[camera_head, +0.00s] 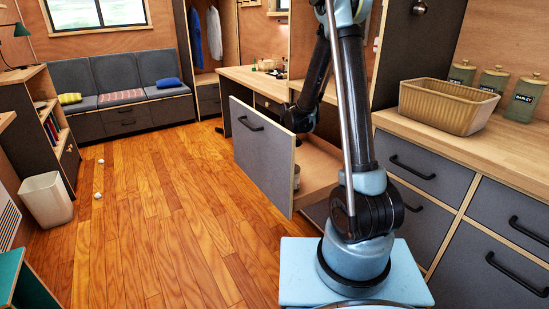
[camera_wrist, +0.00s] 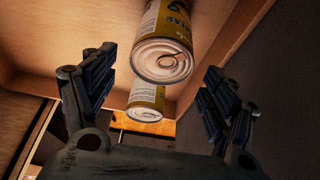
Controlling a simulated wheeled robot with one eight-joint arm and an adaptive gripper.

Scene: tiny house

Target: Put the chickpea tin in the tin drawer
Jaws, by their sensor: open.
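Two tins with yellow labels and silver ring-pull lids show in the wrist view, a nearer one (camera_wrist: 163,62) and a farther one (camera_wrist: 146,103). The nearer label is only partly legible, so I cannot tell for certain which is chickpea. The nearer tin lies between the lines of my open, empty fingers (camera_wrist: 157,68), with clear gaps on both sides. Pale wooden walls surround the tins. In the head view, a deep drawer with a grey front (camera_head: 262,155) stands pulled open. My gripper (camera_head: 297,120) is above its inside, partly hidden by the drawer front and my arm.
A wooden counter (camera_head: 415,123) on the right holds a ribbed basket (camera_head: 447,106) and several green canisters (camera_head: 494,80). Closed grey drawers (camera_head: 425,168) lie below it. The wooden floor (camera_head: 170,220) left of the open drawer is mostly clear, with a white bin (camera_head: 46,200) farther left.

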